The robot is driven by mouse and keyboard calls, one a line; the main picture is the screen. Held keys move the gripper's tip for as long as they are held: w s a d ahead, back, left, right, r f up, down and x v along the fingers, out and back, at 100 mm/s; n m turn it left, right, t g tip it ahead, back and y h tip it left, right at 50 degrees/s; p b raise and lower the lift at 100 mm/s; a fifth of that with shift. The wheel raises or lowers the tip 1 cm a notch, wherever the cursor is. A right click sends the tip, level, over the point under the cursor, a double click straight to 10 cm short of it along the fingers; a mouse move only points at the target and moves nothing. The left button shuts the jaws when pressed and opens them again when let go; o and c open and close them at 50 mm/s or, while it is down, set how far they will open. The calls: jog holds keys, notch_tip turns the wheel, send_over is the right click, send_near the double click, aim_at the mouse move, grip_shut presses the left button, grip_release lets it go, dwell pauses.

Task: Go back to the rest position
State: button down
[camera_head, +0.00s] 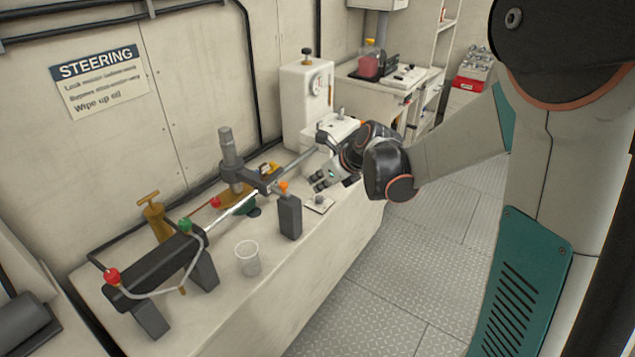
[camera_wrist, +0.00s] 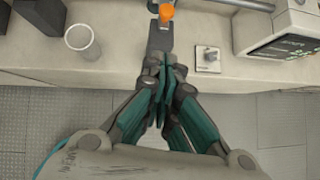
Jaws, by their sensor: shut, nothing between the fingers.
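My gripper (camera_head: 320,181) is shut and empty. In the head view it hangs at the front edge of the white bench (camera_head: 270,310), on the near side of the white box-shaped unit. In the wrist view its closed fingers (camera_wrist: 165,78) show teal pads and point toward the bench edge, just short of a dark grey block with an orange top (camera_wrist: 160,38) in the picture. Whether they touch that block cannot be told, but the head view shows the block (camera_head: 290,216) apart from them.
A clear cup (camera_head: 248,259) and a small square plate with a knob (camera_head: 319,204) stand near the bench's front edge. A steering cylinder assembly (camera_head: 155,265) with red and green caps lies behind. A white gauge unit (camera_head: 305,105) stands farther back. The metal floor (camera_head: 400,270) is clear.

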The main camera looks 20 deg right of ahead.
jog(key=s+a+r+n+h, duration=0.1)
jog(key=s+r+n, duration=0.1)
jog(key=s+n, duration=0.7)
jog(key=s+a+r+n+h, duration=0.1)
jog(key=s+r+n, duration=0.2)
jog(key=s+n, duration=0.6)
jog(key=s+r+n+h, duration=0.1)
jog(key=s+r+n, duration=0.2)
jog(key=s+n, duration=0.7)
jog(key=n, duration=0.2)
jog(key=shift+a+n+h, duration=0.3)
jog(key=shift+a+h, duration=0.1)
jog(key=shift+s, duration=0.1)
